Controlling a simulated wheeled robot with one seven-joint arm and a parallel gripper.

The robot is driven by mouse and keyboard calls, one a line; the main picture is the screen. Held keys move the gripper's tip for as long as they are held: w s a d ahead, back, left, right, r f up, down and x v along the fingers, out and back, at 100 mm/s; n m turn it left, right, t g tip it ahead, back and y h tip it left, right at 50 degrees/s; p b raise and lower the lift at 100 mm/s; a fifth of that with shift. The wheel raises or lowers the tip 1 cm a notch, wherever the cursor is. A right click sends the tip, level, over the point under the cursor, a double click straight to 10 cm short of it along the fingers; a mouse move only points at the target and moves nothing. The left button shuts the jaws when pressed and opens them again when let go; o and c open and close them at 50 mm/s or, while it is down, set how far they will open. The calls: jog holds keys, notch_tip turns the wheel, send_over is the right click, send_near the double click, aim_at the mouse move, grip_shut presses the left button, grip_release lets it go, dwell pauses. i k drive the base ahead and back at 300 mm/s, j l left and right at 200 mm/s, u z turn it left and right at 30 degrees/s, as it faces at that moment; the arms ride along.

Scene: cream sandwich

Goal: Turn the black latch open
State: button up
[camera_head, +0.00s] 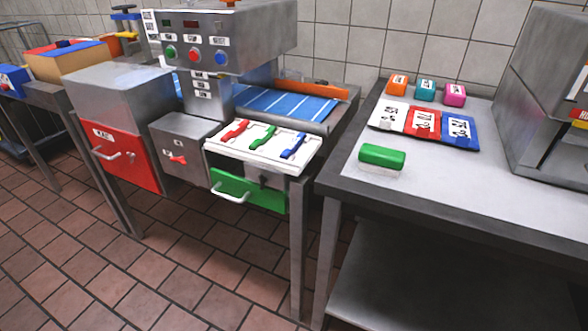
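I cannot pick out a black latch for certain. A small dark piece (64,43) sits on top of the tan box at the far left, too small to tell what it is. The steel machine (225,55) stands at the centre left, with a red-fronted drawer or door (120,165), a grey box with a small red lever (177,158), and a green-fronted drawer (262,194). A small dark part is just above the green front, its shape unclear. My gripper is not in view.
A white panel (226,146) carries red, green and blue levers. The right table (440,202) holds a green-topped block (382,156), coloured cards, and small orange, teal and pink blocks. A steel appliance (549,90) stands far right. The tiled floor (185,275) in front is clear.

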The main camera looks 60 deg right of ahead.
aim_at(263, 179)
jog(key=z, duration=0.4)
jog(key=i+z, duration=0.1)
jog(key=z, duration=0.75)
jog(key=i+j+z, duration=0.1)
jog(key=z, duration=0.75)
jog(key=i+j+z, duration=0.15)
jog(key=j+z, duration=0.25)
jog(key=i+j+z, duration=0.1)
jog(key=j+z, duration=1.05)
jog(key=k+j, duration=0.1)
jog(key=j, duration=0.45)
jog(key=j+z, duration=0.1)
jog(key=j, duration=0.5)
jog(key=k+j, duration=0.15)
jog(key=j, duration=0.4)
